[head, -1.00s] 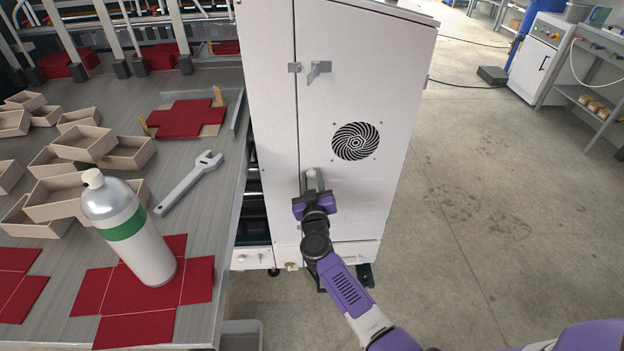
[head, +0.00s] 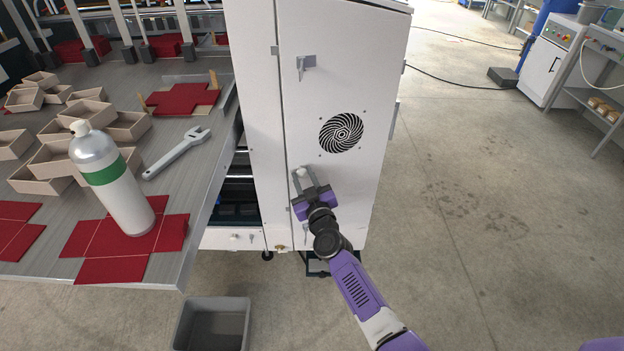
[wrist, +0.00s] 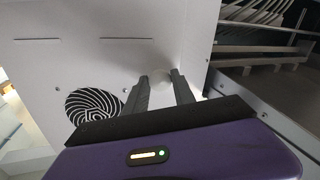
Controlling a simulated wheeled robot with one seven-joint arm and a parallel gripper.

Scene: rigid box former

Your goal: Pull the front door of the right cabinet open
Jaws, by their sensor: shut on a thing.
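The right cabinet (head: 262,110) is tall and white, beside the worktable. Its front door (head: 340,185) is a flat white panel with a round black vent (head: 341,132) and a small grey latch (head: 305,64) above. The pale door handle (head: 302,174) is near the door's left edge, low down. My gripper (head: 304,185) is shut on this handle. In the wrist view, the two dark fingers (wrist: 160,79) reach to the door face on either side of the pale handle, which they partly hide. I cannot tell whether the door stands slightly ajar.
The worktable (head: 200,205) at left holds a white bottle (head: 110,180), a wrench (head: 178,153), red sheets and several small boxes. A grey bin (head: 212,325) stands on the floor in front. Open concrete floor (head: 480,200) lies to the right.

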